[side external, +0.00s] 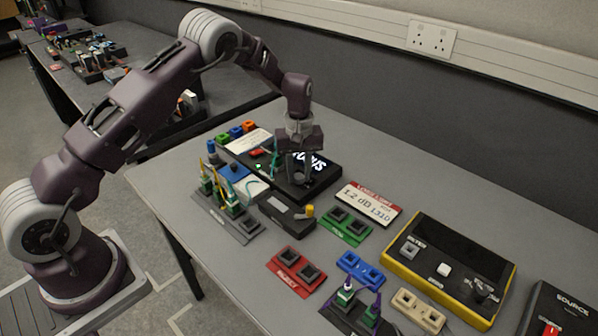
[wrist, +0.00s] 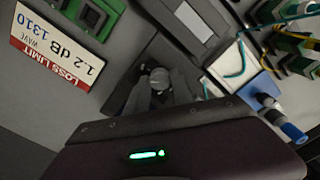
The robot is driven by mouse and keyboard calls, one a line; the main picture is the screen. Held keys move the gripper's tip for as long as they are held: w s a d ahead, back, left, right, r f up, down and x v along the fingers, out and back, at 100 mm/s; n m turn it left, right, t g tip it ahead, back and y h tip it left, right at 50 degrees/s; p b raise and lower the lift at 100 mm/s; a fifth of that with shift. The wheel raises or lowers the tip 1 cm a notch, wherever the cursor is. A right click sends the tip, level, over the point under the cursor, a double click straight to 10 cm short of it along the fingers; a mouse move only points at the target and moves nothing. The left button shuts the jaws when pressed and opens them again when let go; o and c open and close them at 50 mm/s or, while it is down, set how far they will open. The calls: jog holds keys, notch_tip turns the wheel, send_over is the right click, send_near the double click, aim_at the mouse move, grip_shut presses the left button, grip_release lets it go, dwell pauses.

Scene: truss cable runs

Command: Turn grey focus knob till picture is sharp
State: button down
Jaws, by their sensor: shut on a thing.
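The black device (side external: 288,190) lies flat on the bench, with a lit screen (side external: 318,160) on its top. White letters show on the screen, partly hidden by my gripper; how sharp they are is hard to tell at this size. My gripper (side external: 302,184) points down over the device. In the wrist view the grey focus knob (wrist: 160,77) shows between the dark fingers of my gripper (wrist: 160,92), which is shut on it. In the side view the knob is hidden behind the fingers.
A loss limit card (side external: 369,204) and a green socket block (side external: 345,228) lie right of the device. A dark block with a yellow cap (side external: 310,210) sits in front. Cabled connectors (side external: 225,205) stand at left. A yellow-edged box (side external: 450,265) is at right.

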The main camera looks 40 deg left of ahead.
aim_at(299, 176)
jog(key=m, duration=0.6)
jog(key=shift+m, duration=0.3)
dwell(0.4)
jog(key=c, duration=1.1)
grip_release()
notch_tip(299, 176, up, 7)
jog(key=shift+r, duration=0.1)
